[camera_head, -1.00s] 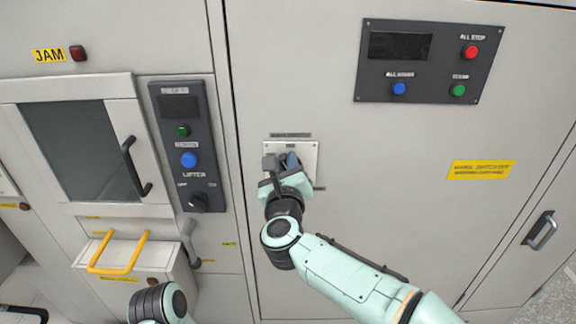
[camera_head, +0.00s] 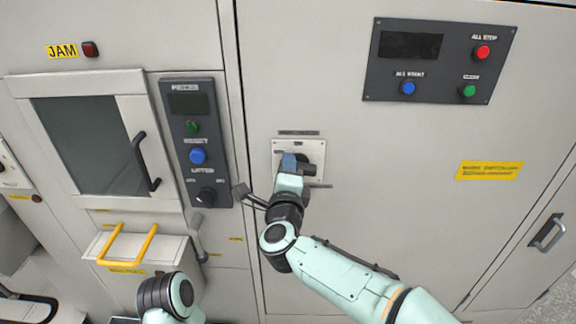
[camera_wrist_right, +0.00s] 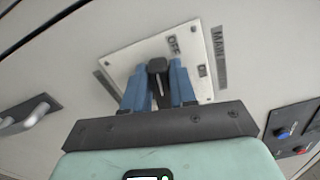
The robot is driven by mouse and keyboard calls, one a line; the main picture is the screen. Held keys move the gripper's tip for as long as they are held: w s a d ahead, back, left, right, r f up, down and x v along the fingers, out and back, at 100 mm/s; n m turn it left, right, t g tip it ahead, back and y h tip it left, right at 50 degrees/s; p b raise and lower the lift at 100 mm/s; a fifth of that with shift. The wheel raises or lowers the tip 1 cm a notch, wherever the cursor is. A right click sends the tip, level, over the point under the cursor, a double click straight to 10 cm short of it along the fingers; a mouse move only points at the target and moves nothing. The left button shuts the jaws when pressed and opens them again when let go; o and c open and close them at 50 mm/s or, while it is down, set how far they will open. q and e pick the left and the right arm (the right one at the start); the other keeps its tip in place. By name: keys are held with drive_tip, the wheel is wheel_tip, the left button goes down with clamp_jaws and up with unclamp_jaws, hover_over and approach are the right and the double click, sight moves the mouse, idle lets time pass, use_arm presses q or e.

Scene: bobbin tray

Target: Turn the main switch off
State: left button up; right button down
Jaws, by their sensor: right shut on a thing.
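The main switch is a black handle (camera_wrist_right: 158,68) on a pale square plate (camera_head: 319,146) set in the large cabinet door. The right wrist view shows the words OFF and ON on the plate (camera_wrist_right: 139,56), with a MAIN label beside it; the handle's end lies near OFF. My right gripper (camera_head: 290,161) is at the plate, its blue fingers either side of the handle. The right wrist view shows the fingers (camera_wrist_right: 159,86) shut on it. In the head view the gripper partly hides the plate. My left gripper is out of view; only part of that arm shows at the bottom.
A panel with red, blue and green buttons (camera_head: 440,62) is at the upper right. A lifter control panel (camera_head: 196,140), a windowed door with a black handle (camera_head: 146,163) and a yellow-handled drawer (camera_head: 126,245) are at the left.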

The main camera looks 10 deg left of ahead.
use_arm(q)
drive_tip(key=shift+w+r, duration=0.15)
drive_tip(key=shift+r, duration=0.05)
use_arm(e)
drive_tip(key=shift+f+n, duration=0.2)
drive_tip(key=shift+n, duration=0.9)
drive_tip(key=c, duration=1)
unclamp_jaws()
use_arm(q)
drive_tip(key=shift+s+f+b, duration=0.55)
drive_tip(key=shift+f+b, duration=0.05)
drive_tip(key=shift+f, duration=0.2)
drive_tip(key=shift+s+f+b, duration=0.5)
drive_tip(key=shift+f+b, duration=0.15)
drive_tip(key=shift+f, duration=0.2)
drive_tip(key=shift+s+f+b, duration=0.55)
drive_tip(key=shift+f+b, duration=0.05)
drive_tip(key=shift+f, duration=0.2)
use_arm(e)
drive_tip(key=s+d, duration=0.2)
drive_tip(key=s, duration=1.1)
drive_tip(key=shift+d, duration=0.35)
